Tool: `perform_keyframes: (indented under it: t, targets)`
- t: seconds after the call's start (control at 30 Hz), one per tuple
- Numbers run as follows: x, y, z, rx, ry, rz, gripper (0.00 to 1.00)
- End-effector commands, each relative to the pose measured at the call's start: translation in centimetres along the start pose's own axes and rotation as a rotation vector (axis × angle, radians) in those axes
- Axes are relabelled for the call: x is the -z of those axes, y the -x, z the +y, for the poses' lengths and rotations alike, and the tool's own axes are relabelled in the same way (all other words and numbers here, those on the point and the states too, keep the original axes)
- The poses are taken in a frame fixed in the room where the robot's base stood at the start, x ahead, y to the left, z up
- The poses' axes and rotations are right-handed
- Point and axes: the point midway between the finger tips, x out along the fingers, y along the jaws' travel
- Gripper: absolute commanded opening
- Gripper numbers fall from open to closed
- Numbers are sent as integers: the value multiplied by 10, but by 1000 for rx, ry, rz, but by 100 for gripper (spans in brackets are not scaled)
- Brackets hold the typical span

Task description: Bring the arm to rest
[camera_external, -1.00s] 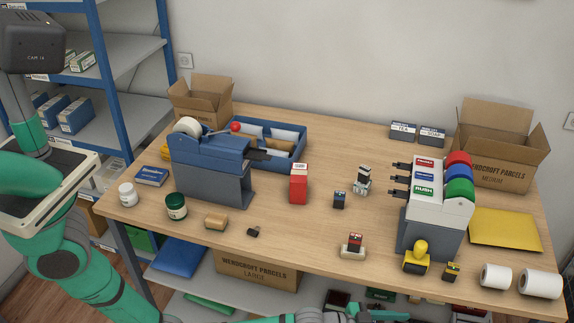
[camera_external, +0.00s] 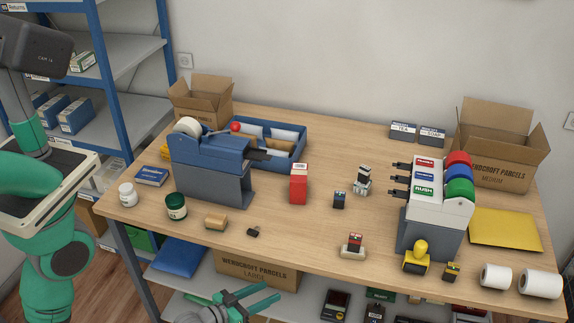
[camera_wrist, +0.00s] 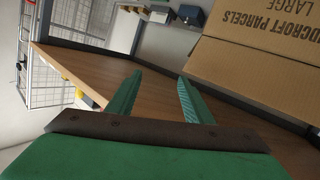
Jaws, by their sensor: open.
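My gripper (camera_external: 254,297) is at the bottom of the external view, in front of the counter's lower shelf and below the tabletop. Its two green fingers are spread apart with nothing between them. In the wrist view my gripper (camera_wrist: 155,95) also shows open and empty, its fingers pointing toward a wooden surface. The large cardboard box (camera_external: 257,269) marked Wendcroft Parcels Large stands on the lower shelf just behind the fingers. It fills the upper right of the wrist view (camera_wrist: 262,75). Whether the fingers touch anything is not clear.
The wooden counter (camera_external: 300,229) is above, with a blue tape dispenser (camera_external: 212,165), a label dispenser (camera_external: 432,232) and several stamps on it. A blue parcel (camera_external: 180,257) lies on the lower shelf. A blue-framed rack (camera_external: 118,75) stands at left.

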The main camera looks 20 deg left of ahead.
Motion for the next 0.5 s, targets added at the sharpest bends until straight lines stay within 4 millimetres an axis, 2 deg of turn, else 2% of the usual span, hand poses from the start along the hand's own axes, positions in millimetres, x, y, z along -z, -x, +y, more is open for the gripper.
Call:
perform_keyframes:
  t: [0.03,0.2,0.3,0.5]
  targets:
    - [-1,21,-18,45,6,0,47]
    - [7,85,-63,176,11,14,47]
    - [14,123,-85,252,8,20,47]
    - [35,200,-113,396,-6,24,47]
